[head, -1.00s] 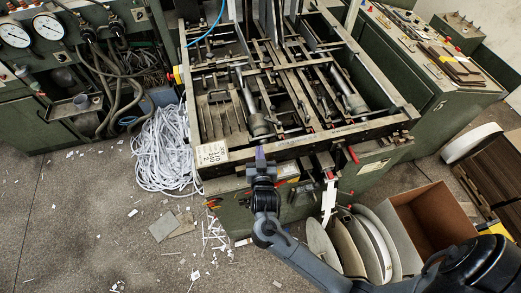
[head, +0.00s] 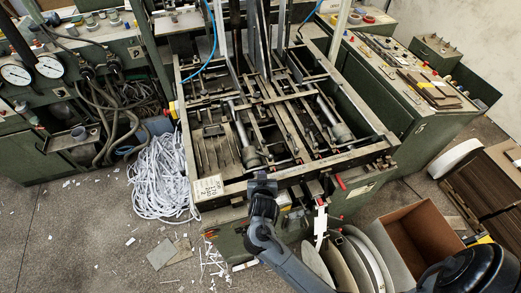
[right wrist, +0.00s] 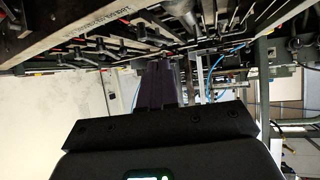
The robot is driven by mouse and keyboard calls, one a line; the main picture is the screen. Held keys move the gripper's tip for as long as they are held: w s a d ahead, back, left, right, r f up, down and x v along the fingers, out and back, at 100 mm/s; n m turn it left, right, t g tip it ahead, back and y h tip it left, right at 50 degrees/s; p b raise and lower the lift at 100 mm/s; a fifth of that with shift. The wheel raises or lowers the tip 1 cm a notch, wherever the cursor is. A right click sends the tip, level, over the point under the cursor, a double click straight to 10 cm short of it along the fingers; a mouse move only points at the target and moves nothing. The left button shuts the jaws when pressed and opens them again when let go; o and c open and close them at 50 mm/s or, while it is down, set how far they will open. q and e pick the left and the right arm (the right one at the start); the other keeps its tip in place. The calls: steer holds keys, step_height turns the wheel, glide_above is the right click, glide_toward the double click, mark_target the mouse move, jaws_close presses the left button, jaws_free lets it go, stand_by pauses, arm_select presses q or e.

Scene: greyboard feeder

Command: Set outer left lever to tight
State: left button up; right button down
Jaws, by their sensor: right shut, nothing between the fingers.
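My right gripper (head: 262,182) is at the front rail (head: 330,160) of the green machine, left of its middle, in the head view. Its purple fingers (right wrist: 157,85) are shut and empty in the right wrist view, pointing up toward the machine. A red-tipped lever (head: 341,183) sticks out at the right of the front. Another lever with red (head: 320,203) stands left of it, by a white strip. I cannot make out the outer left lever; my gripper and wrist cover part of the front there. I see no clear contact. My left gripper is out of view.
A heap of white strips (head: 160,180) lies on the floor left of the machine. Large discs (head: 365,258) and an open cardboard box (head: 420,240) stand at the front right. The floor at the front left is mostly clear, with scraps.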

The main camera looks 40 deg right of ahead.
mark_target(261, 154)
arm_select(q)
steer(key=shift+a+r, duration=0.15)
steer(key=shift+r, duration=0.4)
arm_select(e)
steer(key=shift+w+r, duration=0.2)
steer(key=shift+r, duration=0.65)
arm_select(q)
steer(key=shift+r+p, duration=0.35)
steer(key=shift+p, duration=0.25)
arm_select(e)
steer(key=x, duration=1.4)
steer(key=shift+w+r, duration=0.1)
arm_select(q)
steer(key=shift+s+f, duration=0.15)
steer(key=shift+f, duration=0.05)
arm_select(e)
steer(key=shift+w+m, duration=0.1)
steer(key=shift+m, duration=0.2)
